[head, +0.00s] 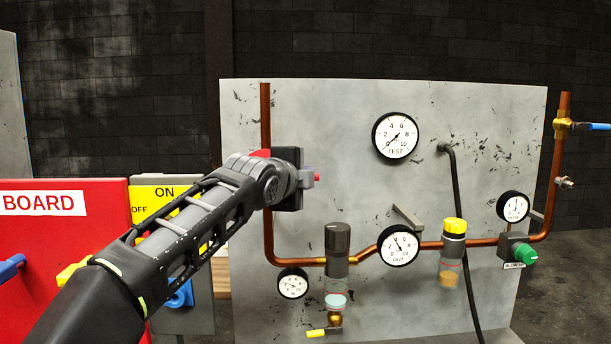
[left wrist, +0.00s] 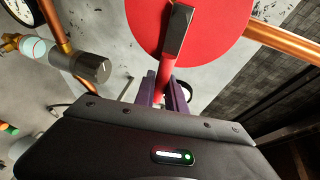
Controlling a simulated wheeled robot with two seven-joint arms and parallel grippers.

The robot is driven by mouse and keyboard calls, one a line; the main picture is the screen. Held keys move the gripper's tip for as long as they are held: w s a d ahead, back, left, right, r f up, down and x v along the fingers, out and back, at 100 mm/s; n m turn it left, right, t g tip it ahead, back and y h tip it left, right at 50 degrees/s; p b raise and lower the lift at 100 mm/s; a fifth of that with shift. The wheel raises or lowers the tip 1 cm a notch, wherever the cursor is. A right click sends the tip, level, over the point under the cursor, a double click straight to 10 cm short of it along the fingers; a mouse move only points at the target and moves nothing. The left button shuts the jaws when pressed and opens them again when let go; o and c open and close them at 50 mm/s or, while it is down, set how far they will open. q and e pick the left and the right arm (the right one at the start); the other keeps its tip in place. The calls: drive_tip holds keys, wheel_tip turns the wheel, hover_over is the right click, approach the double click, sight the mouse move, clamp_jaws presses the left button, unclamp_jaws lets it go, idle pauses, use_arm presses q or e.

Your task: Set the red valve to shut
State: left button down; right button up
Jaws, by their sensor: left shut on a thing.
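The red valve (left wrist: 205,50) sits on the left vertical copper pipe of the grey panel. In the left wrist view it shows as a red round plate with a dark grey lever (left wrist: 178,30) across it and a red handle part (left wrist: 165,74) pointing toward me. My left gripper (left wrist: 165,90) is shut on that red handle, one finger on each side. In the head view my left gripper (head: 309,179) and wrist hide most of the valve. My right gripper is not in view.
The grey panel (head: 330,120) carries copper pipes (head: 266,120), a TEST gauge (head: 395,136), an OUT gauge (head: 398,246), a dark filter cylinder (head: 338,245) and a green knob (head: 524,254). A red board (head: 60,235) and a yellow ON/OFF plate (head: 165,192) stand left, near my arm.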

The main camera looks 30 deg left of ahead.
use_arm(q)
drive_tip(key=shift+f, duration=0.15)
drive_tip(key=c, duration=1.4)
unclamp_jaws()
drive_tip(key=b+v, duration=0.2)
drive_tip(key=v, duration=0.6)
drive_tip(key=shift+w, duration=0.1)
